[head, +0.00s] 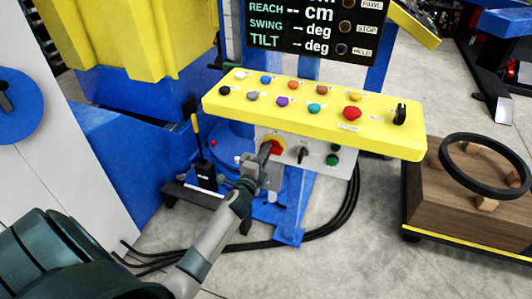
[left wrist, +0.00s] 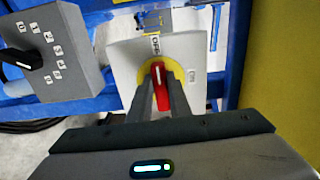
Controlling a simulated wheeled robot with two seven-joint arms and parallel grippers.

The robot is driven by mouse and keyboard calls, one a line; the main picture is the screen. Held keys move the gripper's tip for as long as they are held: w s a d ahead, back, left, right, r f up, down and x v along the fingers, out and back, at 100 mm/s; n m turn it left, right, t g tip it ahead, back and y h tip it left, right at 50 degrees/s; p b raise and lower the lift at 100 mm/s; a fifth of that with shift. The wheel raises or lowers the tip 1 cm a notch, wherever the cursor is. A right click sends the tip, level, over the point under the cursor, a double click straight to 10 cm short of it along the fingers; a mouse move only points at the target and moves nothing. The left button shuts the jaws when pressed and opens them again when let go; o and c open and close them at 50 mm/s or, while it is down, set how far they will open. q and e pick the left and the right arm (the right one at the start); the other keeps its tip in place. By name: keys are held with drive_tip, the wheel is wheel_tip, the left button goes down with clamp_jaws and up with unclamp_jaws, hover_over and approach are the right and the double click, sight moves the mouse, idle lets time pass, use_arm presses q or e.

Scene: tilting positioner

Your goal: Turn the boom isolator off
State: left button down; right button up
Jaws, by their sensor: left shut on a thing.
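The boom isolator has a red handle (left wrist: 159,72) on a yellow disc (left wrist: 177,72), mounted on a pale plate (left wrist: 125,58). In the left wrist view the handle runs up the picture, toward a small label at the top of the plate; a second label sits to its right. My left gripper (left wrist: 160,98) is shut on the red handle, one finger on each side. In the head view the isolator's red handle (head: 275,147) shows below the yellow console, partly hidden by my left gripper (head: 266,155). My right gripper is out of view.
The yellow console (head: 385,138) with several coloured buttons overhangs the isolator. A black-and-yellow lever (head: 198,140) stands to the left. Black cables (head: 335,220) lie on the floor.

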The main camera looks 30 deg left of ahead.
use_arm(q)
drive_tip(key=shift+f, duration=0.1)
drive_tip(key=c, duration=1.6)
unclamp_jaws()
drive_tip(key=shift+c, duration=0.2)
drive_tip(key=shift+s, duration=0.1)
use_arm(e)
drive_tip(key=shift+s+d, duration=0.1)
